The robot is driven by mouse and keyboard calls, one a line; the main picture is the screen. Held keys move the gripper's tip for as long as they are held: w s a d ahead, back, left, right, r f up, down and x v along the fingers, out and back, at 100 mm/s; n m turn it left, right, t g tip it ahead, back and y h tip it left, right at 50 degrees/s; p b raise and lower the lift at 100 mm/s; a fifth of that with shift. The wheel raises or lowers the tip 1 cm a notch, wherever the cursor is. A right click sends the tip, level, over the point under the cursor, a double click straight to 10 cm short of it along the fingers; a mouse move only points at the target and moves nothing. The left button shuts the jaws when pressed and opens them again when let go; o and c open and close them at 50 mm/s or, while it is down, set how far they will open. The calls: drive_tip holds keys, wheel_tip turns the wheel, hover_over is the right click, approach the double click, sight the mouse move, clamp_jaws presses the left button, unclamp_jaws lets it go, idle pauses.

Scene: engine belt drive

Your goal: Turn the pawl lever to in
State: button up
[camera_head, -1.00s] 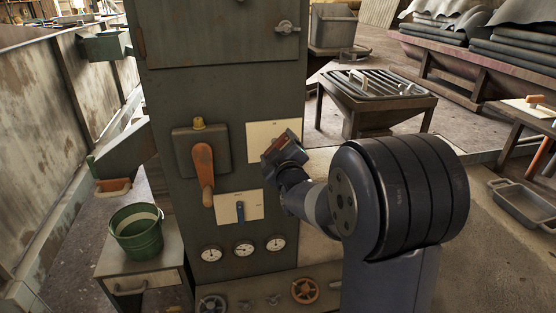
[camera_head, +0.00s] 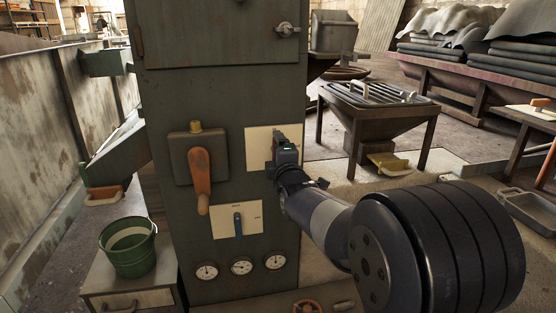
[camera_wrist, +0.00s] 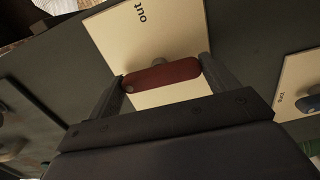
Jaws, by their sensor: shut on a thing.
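A dark red lever (camera_wrist: 160,76), which I take for the pawl lever, sits on a cream plate (camera_wrist: 110,35) marked "out" in the wrist view. The rest of the plate's marking is hidden. My gripper (camera_wrist: 164,78) is shut on the lever, with one finger at each of its ends. In the head view, my gripper (camera_head: 285,146) is in front of the upper cream plate (camera_head: 255,148) on the dark green cabinet (camera_head: 225,90), and it hides the lever there.
An orange-handled lever (camera_head: 200,180) on a box stands left of my gripper. A blue lever (camera_head: 238,224) on a lower plate and several gauges (camera_head: 242,266) are below. A green bucket (camera_head: 129,248) stands at left; a hopper table (camera_head: 375,110) is at right.

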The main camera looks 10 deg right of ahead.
drive_tip(key=shift+n, duration=0.3)
drive_tip(key=o, duration=0.9)
drive_tip(key=s+p, duration=0.1)
drive_tip(key=s, duration=0.9)
drive_tip(key=shift+s, duration=0.4)
